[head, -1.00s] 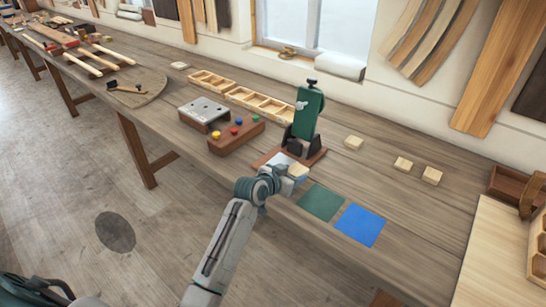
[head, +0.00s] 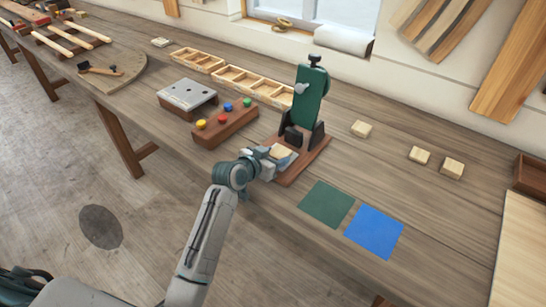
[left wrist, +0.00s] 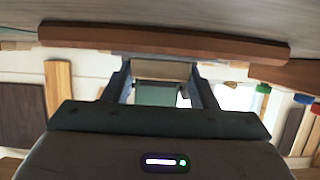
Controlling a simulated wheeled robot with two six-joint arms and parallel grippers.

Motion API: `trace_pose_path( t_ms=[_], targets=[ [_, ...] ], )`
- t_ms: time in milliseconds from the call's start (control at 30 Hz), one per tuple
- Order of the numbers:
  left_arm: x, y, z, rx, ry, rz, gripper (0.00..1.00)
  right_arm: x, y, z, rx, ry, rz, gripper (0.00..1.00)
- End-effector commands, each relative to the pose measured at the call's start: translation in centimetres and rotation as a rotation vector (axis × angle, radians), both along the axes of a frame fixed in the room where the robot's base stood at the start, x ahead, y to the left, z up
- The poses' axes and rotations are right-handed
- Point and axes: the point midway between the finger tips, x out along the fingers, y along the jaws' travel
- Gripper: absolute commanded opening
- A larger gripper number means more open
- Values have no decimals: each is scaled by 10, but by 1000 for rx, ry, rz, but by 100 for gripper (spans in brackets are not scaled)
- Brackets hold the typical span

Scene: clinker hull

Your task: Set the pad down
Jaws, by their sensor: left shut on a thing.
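My left gripper (head: 279,157) is shut on a small pale wooden pad (head: 283,152). It holds the pad low at the front left of the green clamp stand (head: 310,95), over or beside its brown base (head: 312,158); I cannot tell if they touch. In the left wrist view the pad (left wrist: 160,70) shows between the two fingers (left wrist: 160,85). Similar wooden pads lie on the bench to the right: one alone (head: 361,129) and two close together (head: 419,155) (head: 452,168). A green square (head: 326,204) and a blue square (head: 374,232) lie flat near the front edge. My right gripper is out of view.
Left of the stand are a brown block with coloured knobs (head: 225,126) and a grey-topped box (head: 187,93). Divided wooden trays (head: 252,84) lie behind. The bench (head: 400,190) is clear between the squares and the loose pads.

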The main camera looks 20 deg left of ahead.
Motion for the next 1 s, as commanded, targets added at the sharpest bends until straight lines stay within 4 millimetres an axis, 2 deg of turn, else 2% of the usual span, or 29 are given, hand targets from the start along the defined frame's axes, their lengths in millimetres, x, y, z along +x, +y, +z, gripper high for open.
trace_pose_path(
  t_ms=[200,333,367,467,833,1000],
  targets=[
    [0,0,1,0,0,0,30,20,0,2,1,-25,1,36],
    [0,0,-3,0,0,0,30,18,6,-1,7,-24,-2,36],
    [0,0,-2,0,0,0,56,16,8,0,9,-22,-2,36],
    [0,0,-2,0,0,0,74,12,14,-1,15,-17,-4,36],
    [-1,1,3,1,-1,1,74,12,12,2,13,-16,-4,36],
    [-23,9,10,3,-3,1,74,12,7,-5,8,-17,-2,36]
  ],
)
